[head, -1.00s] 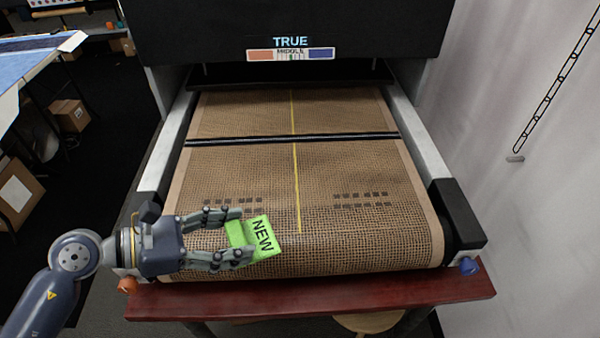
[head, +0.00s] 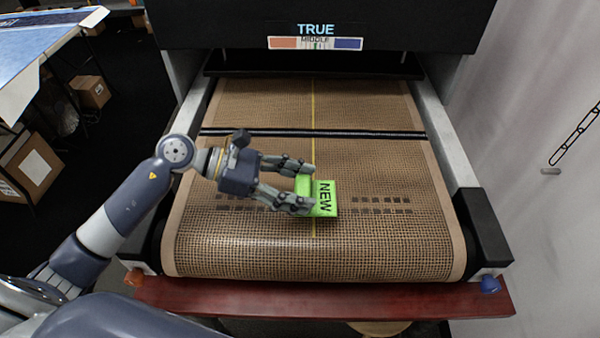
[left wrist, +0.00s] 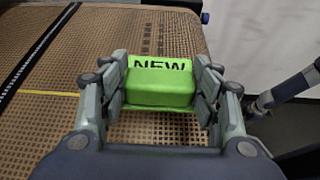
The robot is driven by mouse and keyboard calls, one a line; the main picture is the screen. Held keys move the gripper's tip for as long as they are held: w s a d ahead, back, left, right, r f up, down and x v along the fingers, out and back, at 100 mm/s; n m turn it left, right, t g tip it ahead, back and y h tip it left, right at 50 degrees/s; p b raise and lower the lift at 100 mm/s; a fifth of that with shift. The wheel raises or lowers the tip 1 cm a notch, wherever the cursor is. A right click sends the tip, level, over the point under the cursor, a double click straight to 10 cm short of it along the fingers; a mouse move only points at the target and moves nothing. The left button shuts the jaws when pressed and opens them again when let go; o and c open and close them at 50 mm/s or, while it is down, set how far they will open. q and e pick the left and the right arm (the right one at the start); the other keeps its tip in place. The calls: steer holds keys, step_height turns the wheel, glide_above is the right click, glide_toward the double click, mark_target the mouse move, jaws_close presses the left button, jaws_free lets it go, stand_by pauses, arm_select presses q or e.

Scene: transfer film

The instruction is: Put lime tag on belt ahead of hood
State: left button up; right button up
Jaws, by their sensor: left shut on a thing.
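The lime tag (head: 325,197), marked NEW, is between the fingers of my left gripper (head: 306,190), which is shut on it. It lies over the yellow centre line of the brown mesh belt (head: 370,245), on the near side of the black crossbar. In the left wrist view the tag (left wrist: 160,88) shows its raised block between both fingers, with the mesh around it. I cannot tell whether it touches the belt. The black hood (head: 400,22) is at the far end of the belt, with a TRUE sign. My right gripper is not in view.
A black bar (head: 320,133) crosses the belt between the tag and the hood. Pale side rails (head: 445,130) edge the belt. A red ledge (head: 400,298) with an orange knob (head: 134,278) and a blue knob (head: 490,285) runs along the front.

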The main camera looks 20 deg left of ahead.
arm_select(q)
steer(key=w, duration=0.2)
steer(key=w+a, duration=0.1)
steer(key=w, duration=0.1)
steer(key=shift+w+a+f+p, duration=0.1)
steer(key=shift+w+a+p, duration=0.05)
steer(key=shift+p, duration=0.25)
steer(key=shift+w+a+f, duration=0.1)
steer(key=shift+w+f, duration=0.05)
steer(key=shift+w, duration=0.25)
step_height(320, 180, down, 3)
steer(key=shift+r+p, duration=0.15)
steer(key=shift+p, duration=0.55)
steer(key=shift+f, duration=0.45)
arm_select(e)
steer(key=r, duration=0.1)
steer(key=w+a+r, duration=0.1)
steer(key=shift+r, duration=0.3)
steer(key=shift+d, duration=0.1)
arm_select(q)
steer(key=shift+f, duration=0.1)
steer(key=o, duration=0.9)
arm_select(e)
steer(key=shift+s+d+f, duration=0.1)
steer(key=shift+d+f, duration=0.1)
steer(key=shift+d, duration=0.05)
